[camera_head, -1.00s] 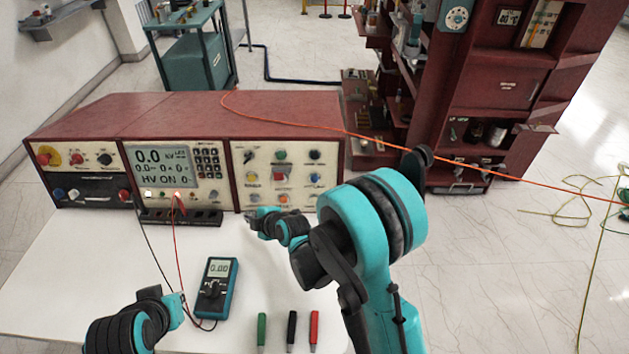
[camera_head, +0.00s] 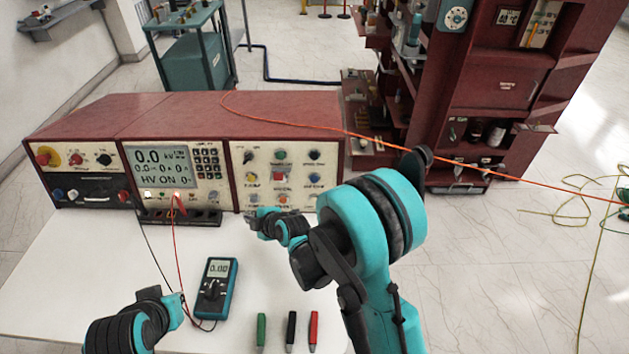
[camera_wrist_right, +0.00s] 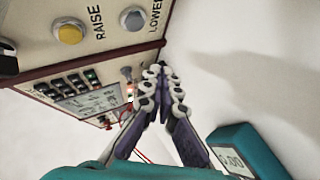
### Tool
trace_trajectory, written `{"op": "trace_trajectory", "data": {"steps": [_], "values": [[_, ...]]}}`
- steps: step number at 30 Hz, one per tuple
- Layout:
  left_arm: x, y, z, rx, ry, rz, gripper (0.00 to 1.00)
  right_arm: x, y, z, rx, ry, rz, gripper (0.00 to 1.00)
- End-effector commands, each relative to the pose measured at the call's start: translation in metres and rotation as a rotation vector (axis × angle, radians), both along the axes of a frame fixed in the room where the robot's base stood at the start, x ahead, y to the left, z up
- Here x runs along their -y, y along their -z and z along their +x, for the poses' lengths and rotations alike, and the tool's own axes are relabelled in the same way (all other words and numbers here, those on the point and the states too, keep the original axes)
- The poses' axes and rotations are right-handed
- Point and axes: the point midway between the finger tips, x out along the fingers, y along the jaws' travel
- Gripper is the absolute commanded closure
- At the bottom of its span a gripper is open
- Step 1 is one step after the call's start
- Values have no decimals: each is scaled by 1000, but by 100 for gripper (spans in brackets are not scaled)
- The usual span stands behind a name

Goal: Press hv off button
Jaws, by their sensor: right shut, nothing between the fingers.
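The control console (camera_head: 140,115) stands at the back of the white table. Its display (camera_head: 165,165) reads "HV ON". A row of small buttons, some lit, lies below the display; I cannot read which one is HV off. My right gripper (camera_head: 250,214) is in front of the right-hand panel's lower left. In the right wrist view its fingers (camera_wrist_right: 163,72) are shut and empty. They are close to the panel, beside a grey knob and a lit reddish button (camera_wrist_right: 130,92); contact cannot be told. My left gripper (camera_head: 178,306) is low at the left, its jaws unclear.
A teal multimeter (camera_head: 216,288) lies on the table (camera_head: 60,280) between my arms, with red and black leads running to the console. Green, black and red handled items (camera_head: 290,330) lie at the front. An orange cable (camera_head: 380,142) crosses behind my right arm.

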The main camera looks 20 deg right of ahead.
Motion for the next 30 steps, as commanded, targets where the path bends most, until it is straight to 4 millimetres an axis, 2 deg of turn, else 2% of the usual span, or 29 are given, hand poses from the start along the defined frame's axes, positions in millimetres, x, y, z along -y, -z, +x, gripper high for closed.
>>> {"op": "trace_trajectory", "data": {"steps": [16, 20, 26, 30], "values": [[0, 0, 0, 0, 0, 0, 100, 0, 0, 0, -2, 3, 2, 100], [0, -4, 0, 0, 0, 0, 100, 6, -4, -1, -35, 48, 47, 100], [0, -17, 0, 0, 0, 0, 100, 32, -19, -7, -192, 285, 278, 100], [0, -29, 0, 0, 0, 0, 100, 56, -31, -14, -331, 525, 500, 100]]}}
